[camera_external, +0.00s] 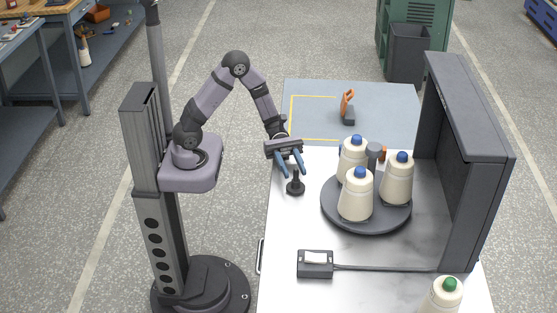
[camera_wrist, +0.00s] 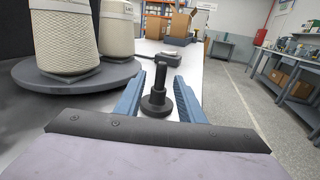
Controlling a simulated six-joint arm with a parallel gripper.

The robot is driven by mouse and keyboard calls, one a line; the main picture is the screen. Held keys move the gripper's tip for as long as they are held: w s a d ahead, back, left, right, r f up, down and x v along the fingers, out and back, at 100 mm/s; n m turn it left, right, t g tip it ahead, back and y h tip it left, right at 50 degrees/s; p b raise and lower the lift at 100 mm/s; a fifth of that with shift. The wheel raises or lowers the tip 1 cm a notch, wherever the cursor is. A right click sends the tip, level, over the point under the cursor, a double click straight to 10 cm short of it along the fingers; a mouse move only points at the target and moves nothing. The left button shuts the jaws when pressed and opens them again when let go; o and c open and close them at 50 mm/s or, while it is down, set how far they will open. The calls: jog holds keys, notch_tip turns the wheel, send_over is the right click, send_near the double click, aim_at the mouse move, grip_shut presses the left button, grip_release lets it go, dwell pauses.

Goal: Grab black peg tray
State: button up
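The tray bears several cream cones with blue tops. In the wrist view the peg (camera_wrist: 158,98) shows between my two blue fingers, and part of the tray (camera_wrist: 75,84) is at the left. My gripper (camera_external: 291,172) is open and empty, its fingers pointing toward the peg from behind it. I see no clear contact between fingers and peg.
A tall dark panel (camera_external: 455,160) stands right of the tray. A small black box (camera_external: 315,269) with a rod lies nearer the front. A green-topped cone (camera_external: 444,299) is at the front right. A grey-blue mat with an orange-handled tool (camera_external: 347,105) lies behind.

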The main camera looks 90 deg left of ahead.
jog(key=shift+f+p+x, duration=0.15)
jog(key=shift+p+x, duration=0.2)
jog(key=shift+x, duration=1.45)
jog(key=shift+f+p+x, duration=0.2)
jog(key=shift+p+x, duration=0.1)
jog(key=shift+x, duration=1.5)
jog(key=shift+c, duration=0.3)
grip_shut()
